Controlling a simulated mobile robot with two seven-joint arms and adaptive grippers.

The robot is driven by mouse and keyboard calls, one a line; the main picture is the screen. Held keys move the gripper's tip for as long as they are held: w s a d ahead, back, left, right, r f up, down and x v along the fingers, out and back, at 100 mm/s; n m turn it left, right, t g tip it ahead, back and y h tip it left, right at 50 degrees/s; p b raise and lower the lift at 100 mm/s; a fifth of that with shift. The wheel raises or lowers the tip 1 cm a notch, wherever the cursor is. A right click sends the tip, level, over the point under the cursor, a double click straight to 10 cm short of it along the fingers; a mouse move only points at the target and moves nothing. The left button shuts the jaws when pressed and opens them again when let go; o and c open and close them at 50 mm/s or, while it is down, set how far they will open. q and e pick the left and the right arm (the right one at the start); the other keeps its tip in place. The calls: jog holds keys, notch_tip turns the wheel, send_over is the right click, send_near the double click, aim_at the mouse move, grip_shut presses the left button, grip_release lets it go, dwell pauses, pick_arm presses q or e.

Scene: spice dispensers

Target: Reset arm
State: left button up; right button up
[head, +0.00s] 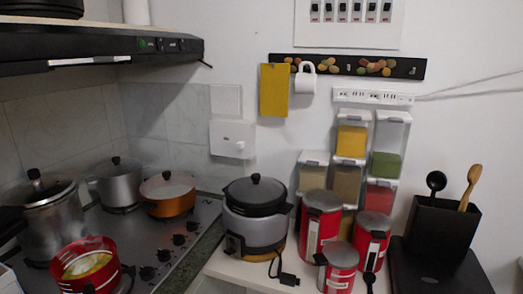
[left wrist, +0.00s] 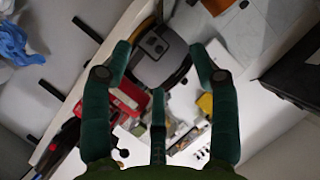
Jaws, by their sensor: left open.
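My left gripper (left wrist: 158,62) shows in the left wrist view with its dark green fingers spread apart and nothing between them. Neither gripper shows in the head view, and my right gripper is in no view. In the head view, clear spice dispensers stand stacked against the wall, one with yellow contents (head: 351,141) and one with green contents (head: 386,165).
Red canisters (head: 319,226) stand before the dispensers, beside a grey and black cooker (head: 256,215). A black utensil holder (head: 440,230) is at the right. Pots, including an orange one (head: 167,195) and a red one (head: 86,266), sit on the stove at left under a hood (head: 95,45).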

pick_arm(q)
jog(key=s+a+f+n+g, duration=0.1)
jog(key=s+f+g, duration=0.55)
jog(key=s, duration=0.45)
jog(key=s+f+n+g, duration=0.2)
jog(key=s+f+g, duration=0.3)
jog(key=s+f, duration=0.65)
jog(key=f, duration=0.9)
jog(key=s+f, duration=0.2)
jog(key=f, duration=0.9)
jog(key=s+a+f+g, duration=0.2)
jog(key=s+a+f, duration=0.1)
jog(key=s+f, duration=1)
jog(key=shift+s+f+m, duration=0.3)
jog(key=shift+s+m, duration=0.1)
jog(key=shift+s, duration=0.55)
